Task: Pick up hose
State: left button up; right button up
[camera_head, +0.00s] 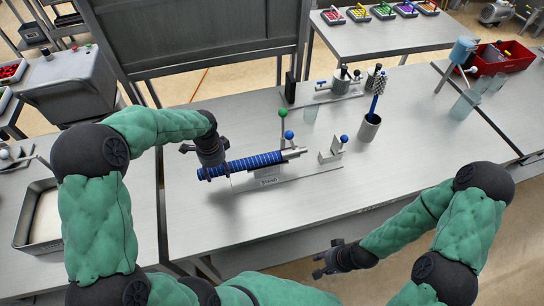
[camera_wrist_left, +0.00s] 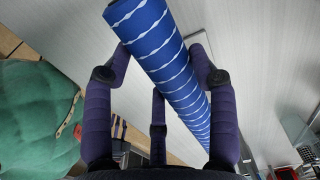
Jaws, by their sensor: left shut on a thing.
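The hose is a blue ribbed tube with pale rings (camera_head: 256,161), lying over the stand in the middle of the table in the head view. Its right end meets a grey metal nozzle part (camera_head: 291,153). My left gripper (camera_head: 214,170) is over the hose's left end, shut on it. In the left wrist view the hose (camera_wrist_left: 165,50) runs between the fingers of my left gripper (camera_wrist_left: 160,70). My right gripper (camera_head: 328,262) is in front of the table's front edge, away from the hose; its finger opening is too small to tell.
The stand, with a label plate (camera_head: 268,181), is under the hose. A green-knobbed post (camera_head: 283,125) and blue-knobbed parts are close by. A metal cup with a brush (camera_head: 369,128) stands to the right. A red bin (camera_head: 497,62) is at the far right. The table's front right is clear.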

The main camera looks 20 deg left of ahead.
pick_arm(q)
jog(key=shift+s+a, duration=0.45)
jog(key=shift+a, duration=0.25)
jog(key=o, duration=1.2)
jog(key=shift+o, duration=0.2)
jog(key=shift+r+p, duration=2.75)
jog(key=shift+r, duration=0.75)
